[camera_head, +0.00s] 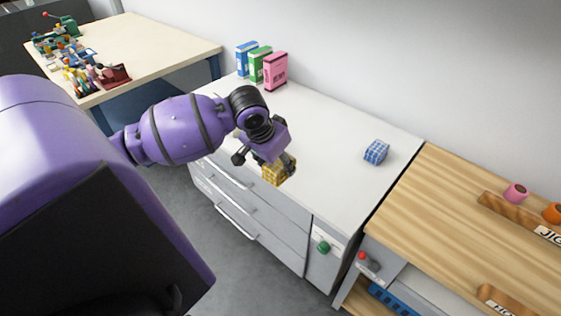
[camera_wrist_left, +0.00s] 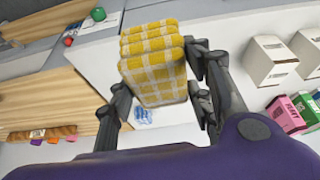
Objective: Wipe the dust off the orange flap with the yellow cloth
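The yellow-and-white checked cloth (camera_head: 274,174), a folded block, is between the fingers of my left gripper (camera_head: 265,161), above the front part of the white counter. In the left wrist view the cloth (camera_wrist_left: 155,68) fills the space between the dark fingers (camera_wrist_left: 160,105), which appear closed on its sides. My right gripper is not in view.
A blue checked cloth (camera_head: 376,152) lies on the white counter (camera_head: 335,165). Pink (camera_head: 276,71), green and blue boxes stand at its back. White boxes (camera_wrist_left: 270,60) show in the left wrist view. The wooden worktop (camera_head: 450,215) adjoins at right. Green (camera_head: 323,247) and red (camera_head: 361,256) knobs face forward.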

